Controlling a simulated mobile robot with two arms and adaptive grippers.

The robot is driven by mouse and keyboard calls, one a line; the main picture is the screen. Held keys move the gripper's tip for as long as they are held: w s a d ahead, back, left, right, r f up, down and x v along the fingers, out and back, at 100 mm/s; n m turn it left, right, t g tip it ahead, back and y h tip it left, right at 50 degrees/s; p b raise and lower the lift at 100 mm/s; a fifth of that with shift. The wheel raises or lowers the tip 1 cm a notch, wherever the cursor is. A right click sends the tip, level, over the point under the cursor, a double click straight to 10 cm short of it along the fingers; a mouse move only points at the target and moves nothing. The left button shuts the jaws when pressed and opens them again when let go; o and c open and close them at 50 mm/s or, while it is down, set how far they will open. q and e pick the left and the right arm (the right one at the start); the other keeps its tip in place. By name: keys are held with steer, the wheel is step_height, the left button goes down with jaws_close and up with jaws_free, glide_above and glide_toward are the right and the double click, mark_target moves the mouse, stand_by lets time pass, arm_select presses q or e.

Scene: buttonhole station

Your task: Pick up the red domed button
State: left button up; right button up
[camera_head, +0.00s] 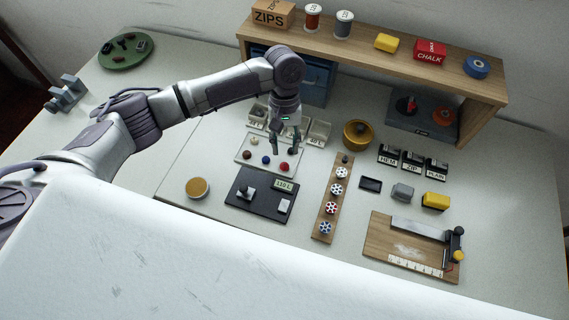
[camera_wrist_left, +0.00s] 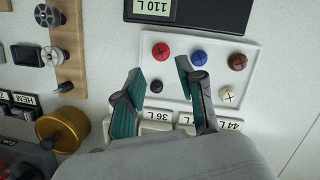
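The red domed button (camera_head: 284,166) lies on a white tray (camera_head: 242,158). In the left wrist view the red button (camera_wrist_left: 161,51) is fully visible, just beyond the fingertips. My left gripper (camera_head: 284,152) points down over the tray's right part, open and empty. In the wrist view its two fingers (camera_wrist_left: 160,68) are spread apart, with the red button ahead of the gap and a black button (camera_wrist_left: 156,86) between the fingers. Contact with the tray cannot be told. My right gripper is not in view.
A blue button (camera_wrist_left: 199,57), a brown button (camera_wrist_left: 237,62) and a cream button (camera_wrist_left: 229,93) share the tray. Labelled bins (camera_head: 318,132) stand behind it. A black scale (camera_head: 243,200) lies in front. A wooden strip (camera_head: 322,222) with spoked discs is to the right.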

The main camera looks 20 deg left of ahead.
mark_target(284, 164)
arm_select(q)
steer(key=x, duration=0.2)
steer(key=p+x, duration=0.1)
steer(key=x, duration=0.1)
steer(key=shift+s+r, duration=0.15)
steer(key=shift+s, duration=0.15)
steer(key=shift+s+f, duration=0.1)
steer(key=shift+f, duration=0.35)
steer(key=c, duration=0.5)
steer(key=shift+r, duration=0.15)
